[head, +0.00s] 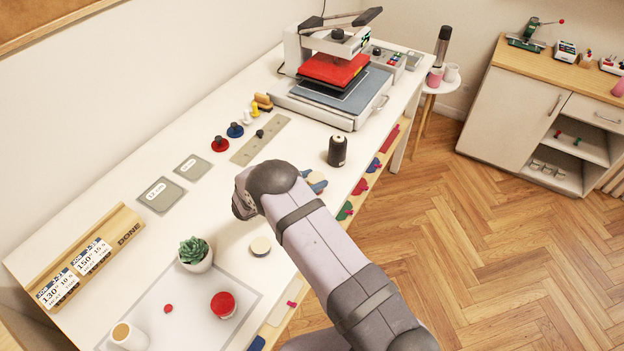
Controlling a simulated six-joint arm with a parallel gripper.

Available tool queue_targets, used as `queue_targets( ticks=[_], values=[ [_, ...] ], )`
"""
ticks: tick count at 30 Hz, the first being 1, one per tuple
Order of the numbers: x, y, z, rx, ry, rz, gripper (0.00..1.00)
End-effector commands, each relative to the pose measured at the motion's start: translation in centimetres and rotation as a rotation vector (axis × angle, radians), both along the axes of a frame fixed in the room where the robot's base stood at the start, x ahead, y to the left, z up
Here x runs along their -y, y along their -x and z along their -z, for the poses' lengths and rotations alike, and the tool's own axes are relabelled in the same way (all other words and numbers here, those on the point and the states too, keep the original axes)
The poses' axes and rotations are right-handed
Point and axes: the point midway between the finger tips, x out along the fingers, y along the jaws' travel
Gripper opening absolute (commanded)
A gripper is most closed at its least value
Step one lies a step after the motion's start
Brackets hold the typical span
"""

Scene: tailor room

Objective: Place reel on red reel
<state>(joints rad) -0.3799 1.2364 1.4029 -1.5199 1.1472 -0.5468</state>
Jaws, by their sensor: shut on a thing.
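My arm reaches in from the lower right over the table, and its wrist hides the jaws of my gripper, so I cannot see what is between them. A round piece with a red top (223,304), which may be the red reel, stands upright on the grey mat at the front. A round piece with a pale top (260,246) stands on the table between it and my arm. A pale and blue thing (316,182) shows partly past my arm's far side; I cannot tell what it is.
A potted succulent (195,252) and a white cup (128,335) stand near the mat (180,335). A heat press (335,75) fills the table's far end. Bare table (125,190) lies to the left.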

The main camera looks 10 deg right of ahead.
Motion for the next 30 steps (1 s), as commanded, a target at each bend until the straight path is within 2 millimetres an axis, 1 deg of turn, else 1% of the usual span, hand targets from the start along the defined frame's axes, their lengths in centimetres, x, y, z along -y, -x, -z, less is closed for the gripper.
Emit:
queue_targets(
  ticks=[6, 7, 8, 9, 17, 22, 24, 26, 30],
  values=[
    [0.0, 0.0, 0.5, 0.0, 0.0, 0.0, 0.19],
    [0.0, 0.0, 0.3, 0.0, 0.0, 0.0, 0.48],
    [0.0, 0.0, 0.3, 0.0, 0.0, 0.0, 0.55],
    [0.0, 0.0, 0.3, 0.0, 0.0, 0.0, 0.6],
    [0.0, 0.0, 0.2, 0.0, 0.0, 0.0, 0.6],
    [0.0, 0.0, -0.2, 0.0, 0.0, 0.0, 0.6],
    [-0.6, 0.2, -0.1, 0.001, -0.001, -0.003, 0.6],
    [-1.2, 0.6, -0.3, 0.002, -0.001, -0.003, 0.6],
    [-3.0, 1.6, -1.1, 0.003, -0.002, -0.004, 0.6]
  ],
)
